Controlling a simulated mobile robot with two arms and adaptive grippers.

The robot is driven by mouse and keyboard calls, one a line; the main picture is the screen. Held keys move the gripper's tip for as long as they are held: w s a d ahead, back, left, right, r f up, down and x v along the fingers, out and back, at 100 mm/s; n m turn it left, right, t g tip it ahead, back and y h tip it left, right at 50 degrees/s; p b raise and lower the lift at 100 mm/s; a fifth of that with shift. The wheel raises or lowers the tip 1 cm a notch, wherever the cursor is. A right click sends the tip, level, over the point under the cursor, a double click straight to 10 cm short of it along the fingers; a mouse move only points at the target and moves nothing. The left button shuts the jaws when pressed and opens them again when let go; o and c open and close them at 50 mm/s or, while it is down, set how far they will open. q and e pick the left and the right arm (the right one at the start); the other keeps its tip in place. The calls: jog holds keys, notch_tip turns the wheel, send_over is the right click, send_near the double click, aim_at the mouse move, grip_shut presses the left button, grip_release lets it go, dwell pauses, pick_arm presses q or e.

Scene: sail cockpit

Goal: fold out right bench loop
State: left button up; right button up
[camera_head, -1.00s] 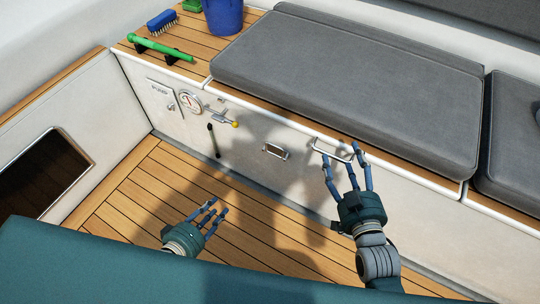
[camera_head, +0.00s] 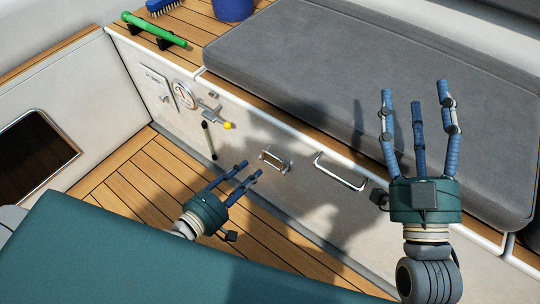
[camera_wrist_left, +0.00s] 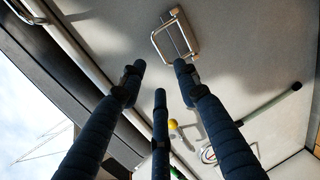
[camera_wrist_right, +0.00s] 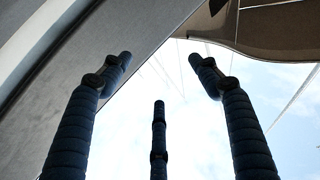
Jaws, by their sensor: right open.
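Two metal loops show on the white bench front. The right loop (camera_head: 340,172) is a wide U-shaped bar that appears to stand out from the panel; nothing touches it. The smaller left loop (camera_head: 274,160) is a rectangular frame with a plate; it also shows in the left wrist view (camera_wrist_left: 175,38). My left gripper (camera_head: 249,171) is open and empty, its fingertips just left of the smaller loop with no clear contact. My right gripper (camera_head: 415,95) is open and empty, fingers pointing up, in front of the grey cushion and right of the right loop.
The grey bench cushion (camera_head: 300,60) lies above the panel. A gauge (camera_head: 184,95), a yellow-tipped valve (camera_head: 227,125) and a black-ended lever (camera_head: 209,140) sit left of the loops. A green pump handle (camera_head: 152,29) and blue bucket (camera_head: 232,8) are on the bench top. Wooden floor lies below.

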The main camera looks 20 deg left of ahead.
aim_at(271, 154)
pick_arm(q)
jog(key=x, duration=0.9)
jog(key=shift+r, duration=0.1)
pick_arm(e)
jog(key=shift+s+r+t, duration=0.25)
jog(key=shift+r+t, duration=0.05)
jog(key=shift+r, duration=0.2)
jog(key=shift+s+r+t, duration=0.25)
jog(key=shift+r+t, duration=0.05)
jog(key=shift+r, duration=0.15)
pick_arm(q)
grip_shut()
